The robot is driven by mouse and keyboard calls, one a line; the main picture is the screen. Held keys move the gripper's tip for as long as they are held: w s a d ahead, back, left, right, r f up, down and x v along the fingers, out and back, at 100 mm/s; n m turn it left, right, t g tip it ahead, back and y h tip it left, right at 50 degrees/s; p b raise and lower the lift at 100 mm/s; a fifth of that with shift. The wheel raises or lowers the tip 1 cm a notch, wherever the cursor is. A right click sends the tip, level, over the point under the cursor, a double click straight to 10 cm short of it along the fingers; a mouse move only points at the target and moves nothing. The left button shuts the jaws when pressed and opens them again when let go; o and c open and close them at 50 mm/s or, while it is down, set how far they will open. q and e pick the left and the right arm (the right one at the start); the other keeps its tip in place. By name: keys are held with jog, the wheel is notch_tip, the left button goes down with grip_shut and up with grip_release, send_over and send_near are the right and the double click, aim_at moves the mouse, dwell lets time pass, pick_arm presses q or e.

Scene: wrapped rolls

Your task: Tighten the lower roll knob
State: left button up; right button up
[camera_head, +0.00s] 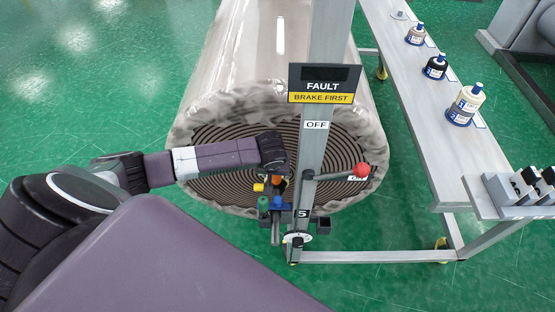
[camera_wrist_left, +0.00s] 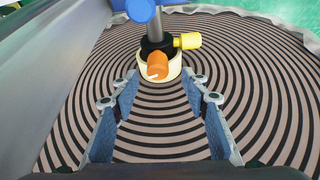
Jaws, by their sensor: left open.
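A wrapped roll (camera_head: 285,45) lies with its spiral end facing me. A cluster of coloured knobs sits in front of that end, left of the grey post: orange (camera_head: 279,181), yellow (camera_head: 258,187), green (camera_head: 263,203) and blue (camera_head: 279,202). I cannot tell which one is the lower roll knob. My left gripper (camera_wrist_left: 160,82) is open, its fingers on either side below the orange knob (camera_wrist_left: 157,66) in the wrist view, with nothing held. The yellow knob (camera_wrist_left: 188,41) and blue knob (camera_wrist_left: 140,10) are farther up there. My right gripper is not in view.
The post carries a FAULT, BRAKE FIRST sign (camera_head: 323,84), an OFF label (camera_head: 316,125) and a red-ball lever (camera_head: 361,170). A white dial (camera_head: 297,237) is low on it. A grey bench (camera_head: 430,115) with several bottles stands at right. Green floor is clear at left.

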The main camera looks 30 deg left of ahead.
aim_at(276, 178)
pick_arm(q)
jog(key=x, duration=0.3)
jog(key=shift+w+d+f, duration=0.1)
jog(key=shift+w+f, duration=0.05)
jog(key=shift+w, duration=0.05)
jog(key=shift+w+f, duration=0.2)
jog(key=shift+f, duration=0.45)
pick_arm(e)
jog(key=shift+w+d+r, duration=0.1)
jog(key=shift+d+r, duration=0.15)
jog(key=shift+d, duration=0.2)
pick_arm(q)
grip_shut()
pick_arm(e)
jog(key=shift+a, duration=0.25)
